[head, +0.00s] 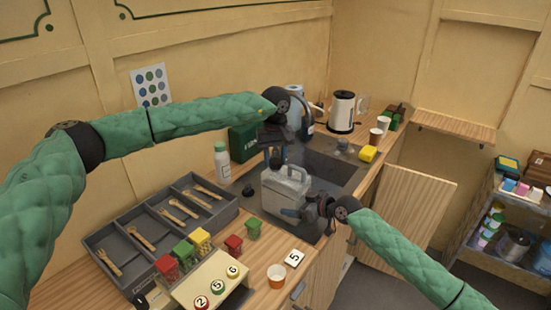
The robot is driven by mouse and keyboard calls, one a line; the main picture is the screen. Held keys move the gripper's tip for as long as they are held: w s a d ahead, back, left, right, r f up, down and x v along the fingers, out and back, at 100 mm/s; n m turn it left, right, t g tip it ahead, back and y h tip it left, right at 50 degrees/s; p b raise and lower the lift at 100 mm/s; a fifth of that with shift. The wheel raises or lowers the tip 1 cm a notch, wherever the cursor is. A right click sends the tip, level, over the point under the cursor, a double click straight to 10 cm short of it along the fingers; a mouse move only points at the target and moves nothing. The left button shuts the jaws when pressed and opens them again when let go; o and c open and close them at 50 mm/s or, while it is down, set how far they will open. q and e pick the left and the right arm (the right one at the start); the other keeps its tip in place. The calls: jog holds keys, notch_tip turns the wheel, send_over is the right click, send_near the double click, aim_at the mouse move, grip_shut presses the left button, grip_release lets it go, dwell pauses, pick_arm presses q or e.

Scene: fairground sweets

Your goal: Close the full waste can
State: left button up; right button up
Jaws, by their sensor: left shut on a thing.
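The waste can (286,192) is a pale grey jerrycan with a top handle. It stands upright on the dark drainboard beside the sink, in the middle of the head view. My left gripper (275,158) points down just above the can's top left. It is shut on a small dark thing that looks like the cap; the fingers mostly hide it, and I cannot tell whether it touches the can's mouth. My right gripper (305,211) is at the can's lower right side, close to it. Its fingers overlap the can, and whether they grip it is unclear.
A small black knob-like thing (248,191) lies left of the can. A white bottle with a green cap (222,161) and a grey scoop tray (117,226) are left. The sink (330,167), yellow sponge (367,154) and kettle (342,111) are behind right.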

pick_arm(q)
jog(key=m, duration=0.5)
jog(key=shift+m, duration=0.4)
jog(key=m, duration=0.4)
jog(key=shift+a, duration=0.1)
jog(key=o, duration=0.9)
jog(key=shift+r, duration=2.25)
jog(key=shift+c, duration=0.2)
